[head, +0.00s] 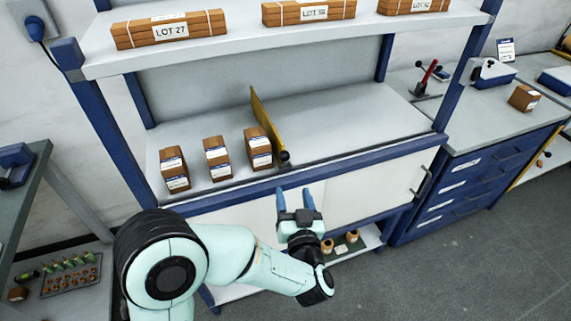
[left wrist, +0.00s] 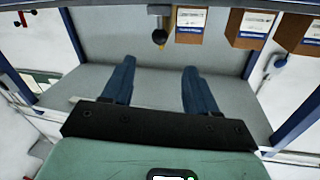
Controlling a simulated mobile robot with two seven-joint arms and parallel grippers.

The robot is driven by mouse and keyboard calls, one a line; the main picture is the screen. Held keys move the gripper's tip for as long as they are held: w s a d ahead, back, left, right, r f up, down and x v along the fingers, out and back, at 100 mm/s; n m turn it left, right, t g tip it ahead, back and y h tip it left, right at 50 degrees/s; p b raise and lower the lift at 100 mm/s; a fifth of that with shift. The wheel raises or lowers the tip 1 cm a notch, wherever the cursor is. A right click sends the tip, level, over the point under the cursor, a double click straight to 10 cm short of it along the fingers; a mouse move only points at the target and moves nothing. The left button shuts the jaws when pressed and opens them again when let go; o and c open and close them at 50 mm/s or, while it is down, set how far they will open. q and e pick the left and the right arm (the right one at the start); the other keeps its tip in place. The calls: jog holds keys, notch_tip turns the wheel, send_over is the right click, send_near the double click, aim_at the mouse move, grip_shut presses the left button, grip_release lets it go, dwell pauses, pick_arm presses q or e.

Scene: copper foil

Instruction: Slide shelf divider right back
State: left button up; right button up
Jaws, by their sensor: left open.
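The yellow shelf divider (head: 266,122) stands upright on the middle shelf (head: 345,120), running front to back, with a dark round knob at its front end. The knob also shows in the left wrist view (left wrist: 159,37), just beyond and between my fingers. My left gripper (head: 295,190) is open and empty in front of the shelf's front edge, below and slightly right of the knob. Its two blue fingers also show in the left wrist view (left wrist: 157,66), apart from the divider. My right gripper is not in view.
Several brown labelled boxes (head: 216,158) stand left of the divider, the nearest (head: 258,149) close beside it. The shelf right of the divider is bare. An upper shelf (head: 240,50) holds wrapped lots. A blue upright (head: 100,120) bounds the left side.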

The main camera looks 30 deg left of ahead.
aim_at(286, 160)
pick_arm(q)
jog(key=p+x, duration=0.1)
jog(key=x, duration=1.2)
jog(key=shift+w, duration=0.1)
grip_shut()
